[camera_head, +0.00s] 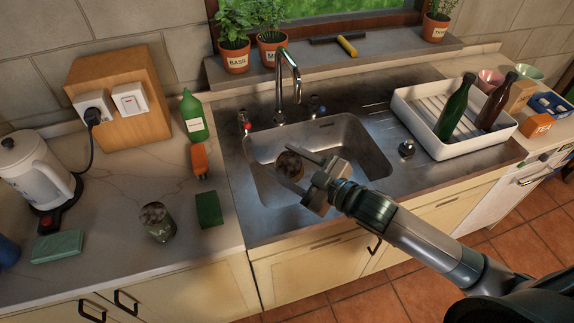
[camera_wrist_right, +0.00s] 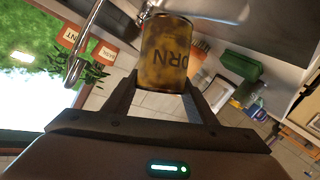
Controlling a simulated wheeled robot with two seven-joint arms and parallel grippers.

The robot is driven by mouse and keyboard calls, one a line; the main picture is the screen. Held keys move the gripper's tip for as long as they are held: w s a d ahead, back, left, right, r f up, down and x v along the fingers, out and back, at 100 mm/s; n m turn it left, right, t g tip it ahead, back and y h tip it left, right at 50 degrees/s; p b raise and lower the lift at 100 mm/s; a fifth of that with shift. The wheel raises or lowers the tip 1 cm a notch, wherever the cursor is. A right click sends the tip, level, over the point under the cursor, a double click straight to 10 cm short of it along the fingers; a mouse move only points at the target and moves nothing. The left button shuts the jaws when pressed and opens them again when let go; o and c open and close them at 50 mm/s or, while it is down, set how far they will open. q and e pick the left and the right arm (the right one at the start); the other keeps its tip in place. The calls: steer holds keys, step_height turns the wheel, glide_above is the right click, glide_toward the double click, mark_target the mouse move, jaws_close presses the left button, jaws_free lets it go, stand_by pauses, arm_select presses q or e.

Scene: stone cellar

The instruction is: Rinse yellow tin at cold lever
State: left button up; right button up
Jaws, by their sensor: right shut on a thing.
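My right gripper (camera_head: 293,172) reaches into the sink basin (camera_head: 357,168) from the right and is shut on the yellow tin (camera_head: 289,163). In the right wrist view the tin (camera_wrist_right: 164,55) sits between the two fingers; its yellow label has dark blotches and letters reading "ORN". The tap (camera_head: 297,85) stands behind the basin, its spout above and behind the tin. A blue-marked lever (camera_head: 317,106) is right of the tap and a red-marked one (camera_head: 244,121) left of it. I see no water stream. My left gripper is not in view.
A white rack (camera_head: 415,113) with a green bottle (camera_head: 455,108) and a brown bottle (camera_head: 496,103) stands right of the sink.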

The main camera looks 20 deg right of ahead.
steer(key=shift+w+d+f+b, duration=0.25)
steer(key=shift+w+d+b, duration=0.2)
steer(key=shift+w, duration=0.25)
steer(key=shift+w+d+f+b, duration=0.25)
steer(key=shift+w+b, duration=0.2)
steer(key=shift+w, duration=0.25)
steer(key=w+d+f+b, duration=0.1)
steer(key=w+d+b, duration=0.2)
steer(key=w+d, duration=0.2)
steer(key=shift+w+f+b, duration=0.3)
steer(key=shift+w+b, duration=0.05)
steer(key=shift+w, duration=1.5)
steer(key=shift+s+a, duration=0.1)
steer(key=shift+s+a+p, duration=0.6)
steer(key=shift+s+a, duration=0.05)
steer(key=shift+s, duration=0.5)
steer(key=shift+s+a+p, duration=0.6)
steer(key=shift+s, duration=0.5)
steer(key=shift+s+a+p, duration=0.6)
steer(key=shift+s+a, duration=0.05)
steer(key=shift+s, duration=0.5)
